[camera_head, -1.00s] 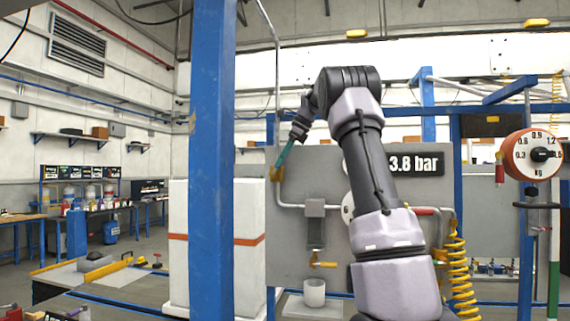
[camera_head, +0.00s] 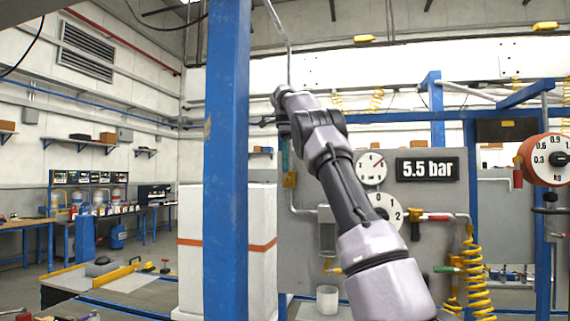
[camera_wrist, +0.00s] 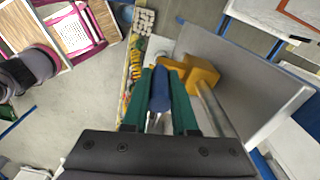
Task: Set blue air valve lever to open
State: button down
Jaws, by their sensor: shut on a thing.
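The blue lever (camera_wrist: 160,88) sits between the green fingers of my gripper (camera_wrist: 162,74) in the wrist view, and the gripper is shut on it. The yellow valve body (camera_wrist: 198,74) is just beyond the fingertips, on a metal pipe. In the head view the yellow valve (camera_head: 289,180) is on the left part of the grey panel. My gripper (camera_head: 284,160) points down at it, its teal fingers close to upright. The lever is hidden there, so its exact angle cannot be told.
A display (camera_head: 431,169) on the grey panel (camera_head: 300,250) reads 5.5 bar. A blue post (camera_head: 226,160) stands in the left foreground.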

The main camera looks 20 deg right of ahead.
dwell(0.3)
jog(key=c, duration=0.7)
grip_release()
jog(key=shift+a, duration=0.1)
